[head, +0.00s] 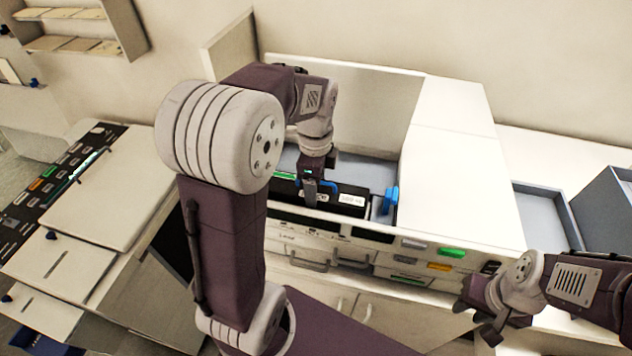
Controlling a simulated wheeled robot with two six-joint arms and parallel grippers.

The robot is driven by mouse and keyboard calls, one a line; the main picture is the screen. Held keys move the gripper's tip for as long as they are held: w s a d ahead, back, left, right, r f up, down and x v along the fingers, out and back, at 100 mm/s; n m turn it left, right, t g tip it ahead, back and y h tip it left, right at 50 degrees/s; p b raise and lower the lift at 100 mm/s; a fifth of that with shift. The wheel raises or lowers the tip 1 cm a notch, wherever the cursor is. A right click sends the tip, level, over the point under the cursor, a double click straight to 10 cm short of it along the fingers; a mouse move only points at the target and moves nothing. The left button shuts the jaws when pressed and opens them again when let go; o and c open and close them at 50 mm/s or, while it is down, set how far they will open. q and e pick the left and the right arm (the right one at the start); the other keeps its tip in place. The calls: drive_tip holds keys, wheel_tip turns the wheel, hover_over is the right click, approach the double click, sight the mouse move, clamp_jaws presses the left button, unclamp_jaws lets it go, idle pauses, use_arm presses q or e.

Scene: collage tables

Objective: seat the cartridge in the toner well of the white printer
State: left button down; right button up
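The white printer (462,185) stands in the middle with its top open, showing the grey toner well (378,172). A black cartridge (352,208) with pale labels and a blue handle is at the well. I cannot tell how deep it sits. My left gripper (312,190) points down at the cartridge's blue handle; its fingers overlap the handle and I cannot tell whether they grip it. My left arm hides the left part of the well. My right gripper (476,320) is at the printer's front right, empty, with its fingers apart.
A blue lever (390,199) stands at the well's right side. The front panel has a green button (452,252) and an orange one (439,266). Another machine (100,200) stands at left. A grey tray (541,215) lies on the right. Wall shelves (75,30) hang at upper left.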

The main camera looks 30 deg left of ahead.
use_arm(q)
drive_tip(key=shift+w+f, duration=0.1)
drive_tip(key=shift+f, duration=0.4)
drive_tip(key=shift+w+f, duration=0.25)
drive_tip(key=shift+w, duration=0.3)
drive_tip(key=c, duration=0.7)
unclamp_jaws()
drive_tip(key=shift+s, duration=0.1)
drive_tip(key=o, duration=0.5)
drive_tip(key=shift+s+r, duration=0.1)
drive_tip(key=shift+s, duration=0.05)
drive_tip(key=shift+c, duration=0.2)
drive_tip(key=shift+s, duration=0.15)
drive_tip(key=shift+r, duration=0.1)
wheel_tip(320, 180, up, 9)
drive_tip(key=shift+f+b, duration=0.1)
drive_tip(key=shift+b, duration=0.5)
